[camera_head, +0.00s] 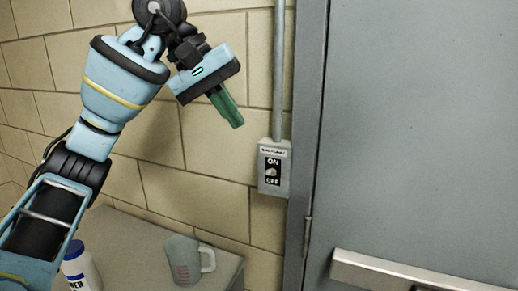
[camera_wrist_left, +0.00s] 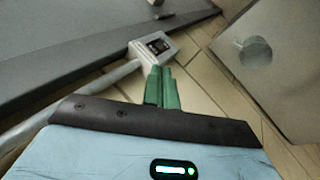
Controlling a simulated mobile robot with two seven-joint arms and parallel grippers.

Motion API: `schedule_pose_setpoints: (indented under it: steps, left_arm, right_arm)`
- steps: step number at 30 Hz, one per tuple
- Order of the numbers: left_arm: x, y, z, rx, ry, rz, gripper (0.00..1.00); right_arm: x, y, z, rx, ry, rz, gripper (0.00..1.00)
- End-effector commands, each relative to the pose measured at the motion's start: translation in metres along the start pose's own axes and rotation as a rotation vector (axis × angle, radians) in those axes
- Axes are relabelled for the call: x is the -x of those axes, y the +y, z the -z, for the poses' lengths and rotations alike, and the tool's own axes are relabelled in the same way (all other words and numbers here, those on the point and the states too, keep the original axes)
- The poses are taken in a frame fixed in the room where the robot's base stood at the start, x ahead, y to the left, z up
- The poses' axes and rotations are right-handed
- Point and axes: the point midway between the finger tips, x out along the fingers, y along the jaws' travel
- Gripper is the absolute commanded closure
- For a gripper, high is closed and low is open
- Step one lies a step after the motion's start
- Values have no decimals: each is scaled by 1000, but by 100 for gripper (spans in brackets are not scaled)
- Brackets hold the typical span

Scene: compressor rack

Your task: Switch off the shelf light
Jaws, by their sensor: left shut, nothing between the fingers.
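The light switch is a grey box (camera_head: 274,168) on the brick wall, below a vertical conduit and beside the door frame. Its black plate reads ON above and OFF below, with a small pale toggle (camera_head: 271,172) between the words. I cannot tell which way the toggle is set. The box also shows in the left wrist view (camera_wrist_left: 151,48), just beyond the fingertips. My left gripper (camera_head: 238,123) is shut and empty, its green fingers pointing down and right, above and left of the box and apart from it in the head view. My right gripper is out of view.
A grey door (camera_head: 420,130) with a push bar (camera_head: 400,271) stands to the right of the switch. Below left, a grey table (camera_head: 135,232) holds a measuring jug (camera_head: 184,262) and a white bottle (camera_head: 80,270). The conduit (camera_head: 279,70) runs up the wall.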

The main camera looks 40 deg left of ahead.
Motion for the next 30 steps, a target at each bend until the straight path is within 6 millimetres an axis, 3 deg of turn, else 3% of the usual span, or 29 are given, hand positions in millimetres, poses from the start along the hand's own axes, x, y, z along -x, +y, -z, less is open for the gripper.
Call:
schedule_pose_setpoints:
  steps: [14, 30]
  left_arm:
    - [-1, -2, 1, 0, 5, 7, 100]
    - [-79, -3, 1, 0, 3, 8, 100]
  right_arm:
    - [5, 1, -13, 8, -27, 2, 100]
    - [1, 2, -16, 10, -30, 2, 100]
